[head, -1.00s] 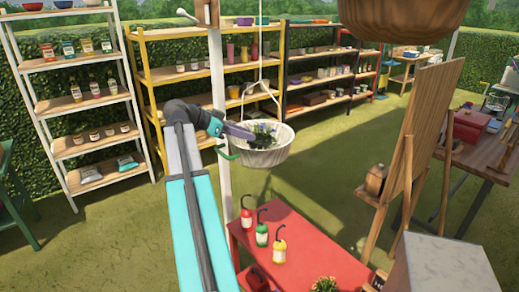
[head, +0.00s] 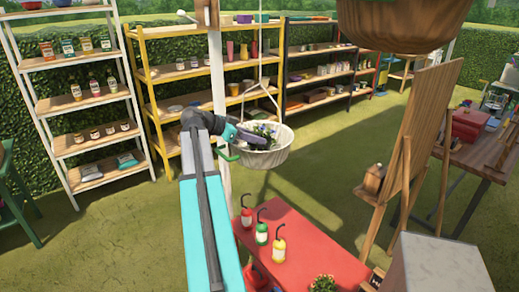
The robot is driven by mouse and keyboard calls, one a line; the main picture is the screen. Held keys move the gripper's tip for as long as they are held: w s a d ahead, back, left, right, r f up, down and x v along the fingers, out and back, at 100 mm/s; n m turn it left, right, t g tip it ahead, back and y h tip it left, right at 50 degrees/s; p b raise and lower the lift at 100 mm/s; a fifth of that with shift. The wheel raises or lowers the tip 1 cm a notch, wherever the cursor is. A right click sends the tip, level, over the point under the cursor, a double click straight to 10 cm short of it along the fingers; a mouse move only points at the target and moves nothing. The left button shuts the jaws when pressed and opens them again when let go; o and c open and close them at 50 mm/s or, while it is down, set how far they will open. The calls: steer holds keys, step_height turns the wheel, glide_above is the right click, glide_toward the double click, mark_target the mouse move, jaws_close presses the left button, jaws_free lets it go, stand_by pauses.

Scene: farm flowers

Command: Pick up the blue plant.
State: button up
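A plant with small blue-violet flowers and green leaves (head: 266,132) sits in a white hanging basket (head: 266,158), right of a white post. My gripper (head: 254,138) reaches into the basket from the left, with its fingers at the plant's left side. The fingers look dark and purplish, and they overlap the leaves in this view. The plant is small here, and I cannot tell whether the fingers are apart or closed on it.
A red table (head: 300,245) with several sprayer bottles stands below the basket. A white post (head: 219,100) stands close to my arm. Shelves line the hedge behind. A wooden easel (head: 415,150) stands at right, and another hanging basket (head: 400,18) is overhead. Grass between is open.

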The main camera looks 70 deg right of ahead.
stand_by(0.5)
jaws_close()
stand_by(1.3)
